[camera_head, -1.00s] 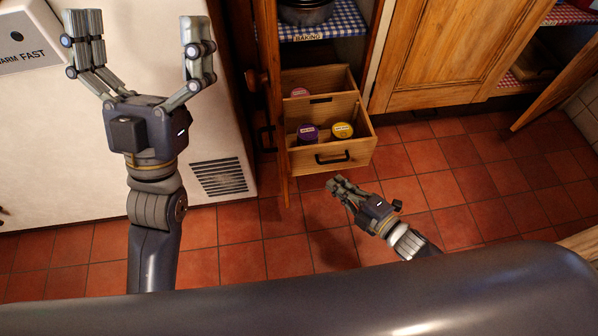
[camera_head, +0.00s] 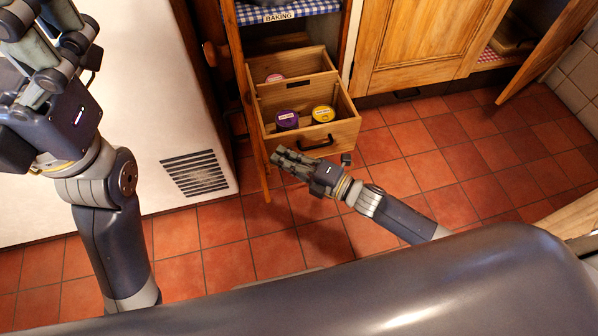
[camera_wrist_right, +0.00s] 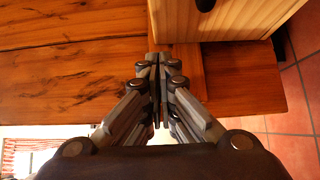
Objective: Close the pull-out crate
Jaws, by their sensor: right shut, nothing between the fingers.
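The pull-out crate (camera_head: 343,130) is a light wooden box with a dark handle (camera_head: 318,143) on its front. It stands pulled out at the bottom of the cupboard. My right gripper (camera_head: 282,158) is shut and empty, just in front of the crate's lower front left corner. In the right wrist view its closed fingers (camera_wrist_right: 157,60) point at wood, with the crate front (camera_wrist_right: 225,18) above and to the right. I cannot tell whether they touch. My left gripper (camera_head: 50,45) is at the upper left, far from the crate, with its fingertips cut off by the frame.
The crate holds a purple-lidded jar (camera_head: 287,119), a yellow-lidded jar (camera_head: 323,113) and a pinkish lid (camera_head: 274,78) behind a divider. An open cupboard door (camera_head: 244,95) stands along its left side. A white appliance (camera_head: 140,120) is farther left. The tiled floor (camera_head: 440,170) is clear at right.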

